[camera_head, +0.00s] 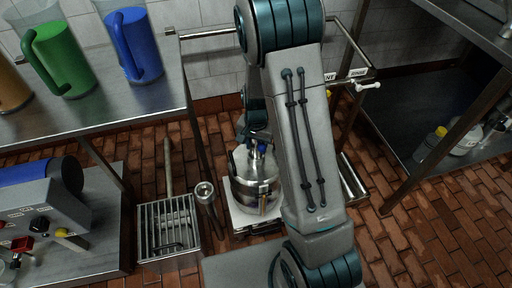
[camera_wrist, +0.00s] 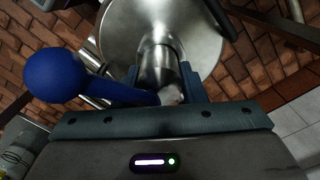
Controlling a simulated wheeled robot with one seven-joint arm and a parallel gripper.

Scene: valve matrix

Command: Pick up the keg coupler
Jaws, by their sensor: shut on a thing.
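The keg coupler is a silver metal cylinder (camera_wrist: 157,62) with a lever ending in a large blue ball (camera_wrist: 55,76). In the wrist view my gripper (camera_wrist: 178,60) is shut on its metal body, with dark fingers on both sides. The round steel top of the keg (camera_wrist: 115,32) shows behind the coupler. In the head view the coupler (camera_head: 262,149) is small and partly hidden by my gripper (camera_head: 258,136), above the steel keg (camera_head: 255,190). I cannot tell whether the coupler touches the keg.
A steel counter (camera_head: 90,112) with green (camera_head: 60,55) and blue (camera_head: 133,42) pitchers stands at left. Below it is a grey machine (camera_head: 45,205). A floor drain grate (camera_head: 168,228) lies left of the keg. A metal shelf (camera_head: 420,110) stands at right. Brick floor between is partly free.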

